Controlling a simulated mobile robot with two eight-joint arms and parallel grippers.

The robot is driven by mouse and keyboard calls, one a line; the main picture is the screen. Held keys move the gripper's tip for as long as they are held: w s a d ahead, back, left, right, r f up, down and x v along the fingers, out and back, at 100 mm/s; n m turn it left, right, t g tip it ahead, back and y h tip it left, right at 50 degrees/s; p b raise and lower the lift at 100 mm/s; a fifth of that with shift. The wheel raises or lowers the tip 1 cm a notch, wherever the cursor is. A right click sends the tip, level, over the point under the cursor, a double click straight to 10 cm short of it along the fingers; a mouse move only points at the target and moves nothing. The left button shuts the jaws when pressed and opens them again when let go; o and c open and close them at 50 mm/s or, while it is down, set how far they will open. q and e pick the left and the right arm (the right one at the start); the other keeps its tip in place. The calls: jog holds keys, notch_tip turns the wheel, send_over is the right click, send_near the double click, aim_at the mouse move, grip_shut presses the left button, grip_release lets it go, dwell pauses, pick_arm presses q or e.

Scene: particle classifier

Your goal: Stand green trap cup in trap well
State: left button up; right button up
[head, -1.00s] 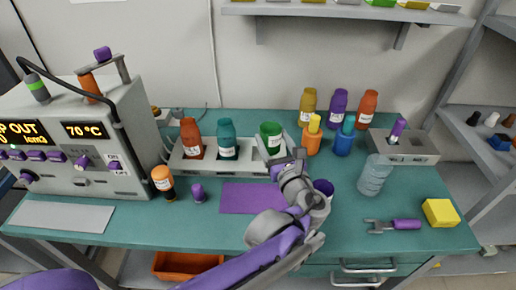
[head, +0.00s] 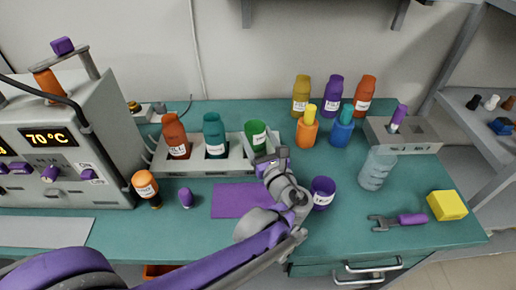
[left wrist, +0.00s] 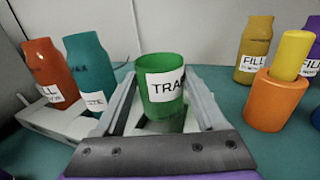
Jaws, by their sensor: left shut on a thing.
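The green trap cup (head: 256,134) stands at the right end of the grey rack (head: 237,160) in the head view, leaning slightly. Its white label reads "TRA" in the left wrist view (left wrist: 160,112). My left gripper (head: 268,158) is shut on the cup, with one finger on each side of it. The gripper hides the cup's base and the trap well in the head view, so I cannot tell if the base is seated. My right gripper is not in view.
A red bottle (head: 175,136) and a teal bottle (head: 214,136) stand in the rack left of the cup. A purple cup (head: 322,190) stands right of my left gripper. Orange (head: 307,131) and blue (head: 341,131) holders are behind it. The purple mat (head: 232,203) is mostly clear.

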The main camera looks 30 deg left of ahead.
aim_at(258, 148)
pick_arm(q)
jog(key=shift+f+b, duration=0.55)
jog(key=shift+f, duration=1.15)
jog(key=shift+f, duration=0.15)
jog(key=o, duration=1.4)
jog(key=shift+c, duration=0.2)
jog(key=shift+s+d+r, duration=0.15)
jog(key=shift+d+r, duration=0.05)
jog(key=p+v, duration=0.1)
jog(key=v, duration=1)
jog(key=shift+s+d+p, duration=0.2)
jog(key=shift+p, duration=0.1)
